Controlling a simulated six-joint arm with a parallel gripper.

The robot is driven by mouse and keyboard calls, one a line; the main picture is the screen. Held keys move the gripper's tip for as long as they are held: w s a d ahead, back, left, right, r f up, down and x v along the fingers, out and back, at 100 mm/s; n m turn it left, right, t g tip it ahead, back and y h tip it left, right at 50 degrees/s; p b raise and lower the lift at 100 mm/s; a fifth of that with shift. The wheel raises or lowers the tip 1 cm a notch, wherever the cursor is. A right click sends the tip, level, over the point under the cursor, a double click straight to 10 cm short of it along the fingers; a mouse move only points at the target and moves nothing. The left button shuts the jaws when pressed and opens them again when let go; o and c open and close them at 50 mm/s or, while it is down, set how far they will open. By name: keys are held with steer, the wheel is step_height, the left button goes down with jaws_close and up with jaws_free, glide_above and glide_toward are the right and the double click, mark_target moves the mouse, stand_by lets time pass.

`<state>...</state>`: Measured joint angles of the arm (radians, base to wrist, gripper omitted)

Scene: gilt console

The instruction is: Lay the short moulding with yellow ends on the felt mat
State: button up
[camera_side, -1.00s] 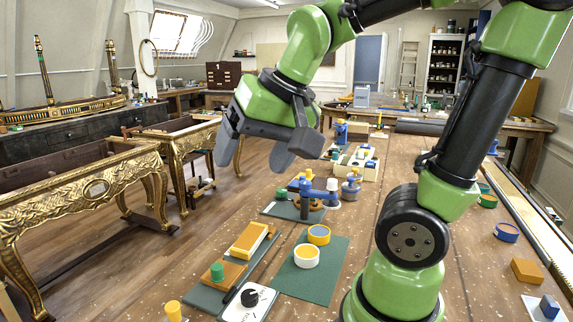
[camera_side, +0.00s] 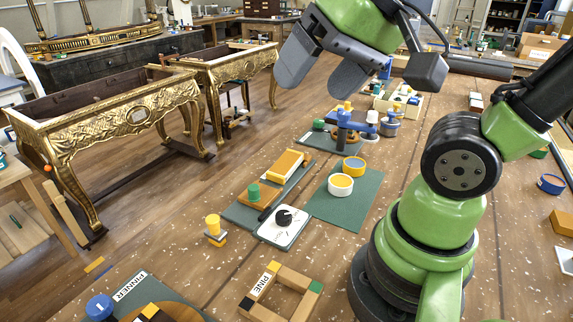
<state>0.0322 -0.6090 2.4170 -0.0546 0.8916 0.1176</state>
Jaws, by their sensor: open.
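My gripper (camera_side: 320,75) hangs open and empty high over the workspace, its two grey fingers apart. Wooden bars (camera_side: 290,309) form a small rectangle at the bottom centre, with a "PINE" label, a green end at right and dark marks at left. Some bar ends look pale yellow, but I cannot tell which piece is the short moulding with yellow ends. My gripper is well above these things, touching none.
Left of the mat, a yellow-topped block (camera_side: 286,164) lies beside a green knob (camera_side: 253,193); a white plate with a black knob (camera_side: 285,217) is nearer. A blue clamp-like tool (camera_side: 352,124) stands behind.

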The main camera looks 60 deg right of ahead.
steer(key=w+d+f+m+g+h, duration=0.2)
steer(key=w+d+m, duration=0.3)
steer(key=w, duration=0.3)
steer(key=m+g+h, duration=0.2)
steer(key=m+g, duration=0.3)
steer(key=m, duration=0.3)
glide_above(286, 162)
steer(key=a, duration=0.2)
steer(key=a+x, duration=0.1)
steer(key=x, duration=0.6)
steer(key=a+x, duration=0.2)
steer(key=x, duration=0.5)
steer(key=a+f+x, duration=0.1)
steer(key=x, duration=0.6)
steer(key=shift+w+a+f, duration=0.2)
steer(key=shift+w+a, duration=0.15)
steer(key=shift+a, duration=0.05)
steer(key=x, duration=0.5)
steer(key=shift+w+d+f, duration=0.1)
steer(key=shift+f, duration=0.25)
steer(key=shift+c, duration=0.2)
steer(key=c, duration=1)
steer(key=shift+r, duration=0.1)
steer(key=shift+c, duration=0.2)
